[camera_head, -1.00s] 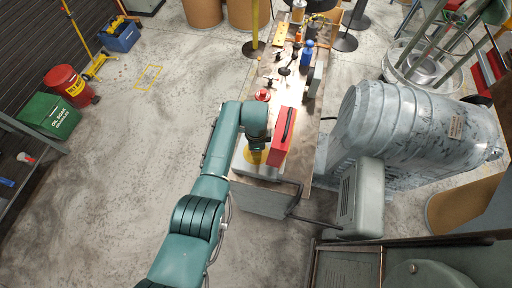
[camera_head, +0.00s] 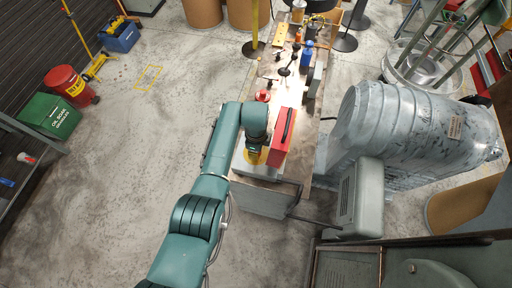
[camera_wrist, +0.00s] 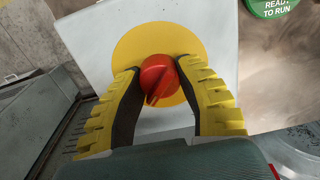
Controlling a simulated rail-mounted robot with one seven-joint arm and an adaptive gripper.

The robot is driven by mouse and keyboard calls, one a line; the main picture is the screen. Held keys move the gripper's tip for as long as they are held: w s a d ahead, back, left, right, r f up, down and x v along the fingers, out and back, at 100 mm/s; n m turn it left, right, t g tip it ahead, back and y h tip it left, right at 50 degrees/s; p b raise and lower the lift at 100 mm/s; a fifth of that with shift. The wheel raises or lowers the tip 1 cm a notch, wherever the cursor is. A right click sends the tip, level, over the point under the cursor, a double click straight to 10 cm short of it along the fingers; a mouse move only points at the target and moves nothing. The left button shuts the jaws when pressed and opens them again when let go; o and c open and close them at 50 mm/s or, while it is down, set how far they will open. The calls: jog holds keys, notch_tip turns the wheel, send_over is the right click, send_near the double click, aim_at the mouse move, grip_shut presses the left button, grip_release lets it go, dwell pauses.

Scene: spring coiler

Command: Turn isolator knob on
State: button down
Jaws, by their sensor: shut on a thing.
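The isolator knob (camera_wrist: 158,76) is red and round with a raised grip bar. It sits in the middle of a yellow disc (camera_wrist: 150,42) on a pale grey box face (camera_wrist: 85,30). In the wrist view my gripper (camera_wrist: 158,82) has its two yellow, black-lined fingers on either side of the knob, shut on it. In the head view my gripper (camera_head: 254,155) is at the box on the near end of the bench, and the knob is hidden under my wrist.
A red case (camera_head: 283,137) stands on the bench (camera_head: 285,90) just right of my wrist. A red item (camera_head: 263,95) lies beyond. A large grey machine (camera_head: 410,125) is to the right. A green round "READY TO RUN" sign (camera_wrist: 272,6) shows at upper right. Open floor lies left.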

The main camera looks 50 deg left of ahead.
jog(key=shift+s+f, duration=0.1)
jog(key=shift+f, duration=0.15)
jog(key=c, duration=0.6)
grip_release()
jog(key=shift+r, duration=0.1)
jog(key=shift+r, duration=0.15)
notch_tip(320, 180, up, 12)
jog(key=shift+f, duration=0.1)
